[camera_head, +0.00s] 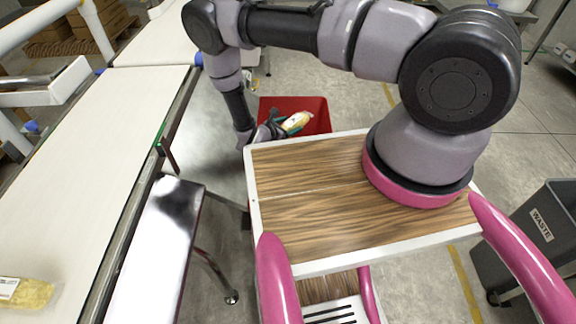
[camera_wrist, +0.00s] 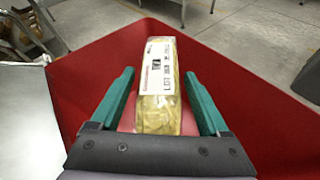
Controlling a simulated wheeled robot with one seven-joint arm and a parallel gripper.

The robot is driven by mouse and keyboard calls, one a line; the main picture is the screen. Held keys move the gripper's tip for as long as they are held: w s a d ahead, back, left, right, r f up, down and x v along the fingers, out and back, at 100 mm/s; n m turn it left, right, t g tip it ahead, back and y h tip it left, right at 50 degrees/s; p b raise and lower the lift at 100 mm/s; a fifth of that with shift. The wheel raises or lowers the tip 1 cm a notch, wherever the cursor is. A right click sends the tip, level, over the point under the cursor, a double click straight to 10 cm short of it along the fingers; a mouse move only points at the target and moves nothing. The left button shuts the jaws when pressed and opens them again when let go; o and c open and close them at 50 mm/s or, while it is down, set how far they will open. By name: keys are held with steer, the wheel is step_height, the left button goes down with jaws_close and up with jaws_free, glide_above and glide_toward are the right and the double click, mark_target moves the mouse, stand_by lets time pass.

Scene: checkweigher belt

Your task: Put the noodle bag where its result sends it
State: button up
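A noodle bag (camera_head: 298,121), yellow with a white printed label, is at the red bin (camera_head: 320,104) in the head view. In the wrist view the noodle bag (camera_wrist: 160,85) lies between the green fingers of my gripper (camera_wrist: 159,76), with a narrow gap visible on each side. My gripper (camera_head: 278,124) is open around the bag, over the red bin. I cannot tell whether the bag touches the bin floor. A second, similar yellow bag (camera_head: 25,292) lies on the pale belt (camera_head: 90,165) at the lower left.
A grey waste bin (camera_head: 535,235) stands at the right. My wood-topped base fills the middle. A shiny metal plate (camera_head: 155,245) runs beside the belt. A white tray (camera_head: 45,85) is at the far left. Bare floor lies around the red bin.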

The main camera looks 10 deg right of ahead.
steer(key=shift+o, duration=0.6)
steer(key=v, duration=1.1)
steer(key=shift+w+r, duration=0.1)
